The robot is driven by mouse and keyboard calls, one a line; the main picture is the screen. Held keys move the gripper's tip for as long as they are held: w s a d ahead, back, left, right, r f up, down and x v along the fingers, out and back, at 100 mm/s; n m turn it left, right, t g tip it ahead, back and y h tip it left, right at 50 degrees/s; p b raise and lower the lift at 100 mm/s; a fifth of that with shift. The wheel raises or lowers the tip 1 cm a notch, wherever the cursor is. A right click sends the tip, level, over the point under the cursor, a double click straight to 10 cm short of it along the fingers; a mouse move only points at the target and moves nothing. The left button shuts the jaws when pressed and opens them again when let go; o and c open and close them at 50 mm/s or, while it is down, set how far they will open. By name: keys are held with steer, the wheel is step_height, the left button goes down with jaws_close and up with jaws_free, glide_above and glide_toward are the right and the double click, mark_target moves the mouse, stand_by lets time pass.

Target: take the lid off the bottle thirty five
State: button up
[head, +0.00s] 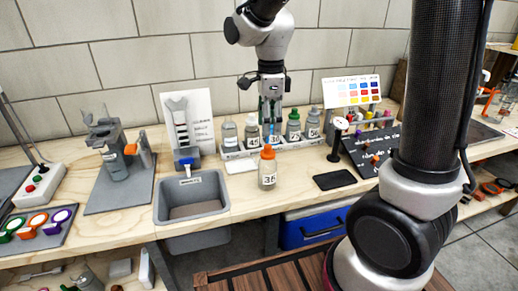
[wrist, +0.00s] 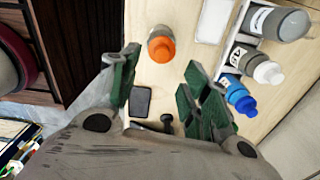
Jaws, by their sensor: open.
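Bottle thirty five (head: 267,178) stands upright near the front edge of the bench, with its label facing the head camera. Its orange lid (head: 267,152) is on top. In the wrist view the orange lid (wrist: 161,48) shows from above, beyond the fingertips and between their lines. My gripper (head: 271,104) points down in front of the bottle rack, behind and above bottle thirty five in the head view. In the wrist view my gripper (wrist: 160,88) has its green-padded fingers wide apart with nothing between them. It does not touch the lid.
A rack (head: 232,154) of several bottles with grey, green, white and blue lids stands behind. A white pad (head: 240,166) lies left of bottle thirty five and a black pad (head: 335,180) right. A grey bin (head: 190,216) is at the left. A small stand (head: 336,141) rises at the right.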

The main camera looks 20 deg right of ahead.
mark_target(269, 146)
steer(key=shift+m, duration=0.5)
steer(key=shift+f, duration=0.25)
step_height(269, 146, down, 7)
steer(key=shift+w+f, duration=0.15)
steer(key=c, duration=0.6)
